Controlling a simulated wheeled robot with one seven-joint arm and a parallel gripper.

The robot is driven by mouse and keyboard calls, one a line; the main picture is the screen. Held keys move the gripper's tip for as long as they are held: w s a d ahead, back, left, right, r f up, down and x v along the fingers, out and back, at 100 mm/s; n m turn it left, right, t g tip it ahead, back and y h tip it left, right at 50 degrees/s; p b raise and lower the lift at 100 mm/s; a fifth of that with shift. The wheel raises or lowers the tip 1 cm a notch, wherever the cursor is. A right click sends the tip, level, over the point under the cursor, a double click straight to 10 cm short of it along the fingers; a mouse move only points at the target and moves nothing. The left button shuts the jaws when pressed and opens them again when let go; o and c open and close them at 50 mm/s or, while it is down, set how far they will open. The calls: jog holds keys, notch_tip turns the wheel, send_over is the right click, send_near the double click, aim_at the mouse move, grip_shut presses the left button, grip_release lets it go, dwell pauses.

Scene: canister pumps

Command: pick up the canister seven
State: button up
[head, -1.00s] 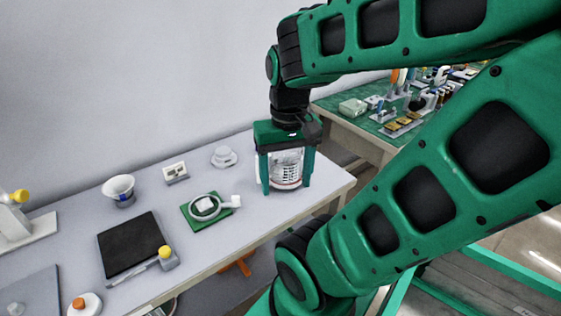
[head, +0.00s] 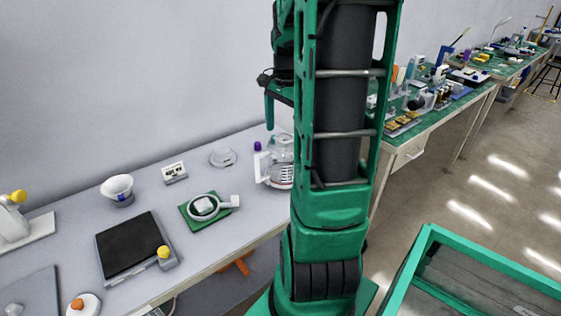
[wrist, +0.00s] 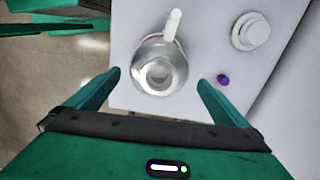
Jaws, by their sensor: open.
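A clear glass canister (head: 282,166) with a white handle stands upright near the right end of the pale table. My arm partly covers it in the head view, and no number can be read on it. In the wrist view the canister (wrist: 158,70) shows from above, with its handle pointing away from me. My gripper (wrist: 159,80) is open and empty, raised above the canister. Its two green fingers appear to the left and right of the canister, apart from it. In the head view my gripper is mostly hidden behind my arm.
A purple knob (head: 257,146) and a round white piece (head: 222,157) lie close by. A green board with a white ring (head: 208,208), a black plate (head: 133,245) and a white funnel cup (head: 118,188) stand farther left. A wall runs behind the table (head: 235,240).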

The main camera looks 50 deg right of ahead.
aim_at(283, 152)
jog(key=f, duration=0.8)
jog(key=shift+a, duration=0.25)
jog(key=c, duration=1.4)
jog(key=shift+r, duration=0.1)
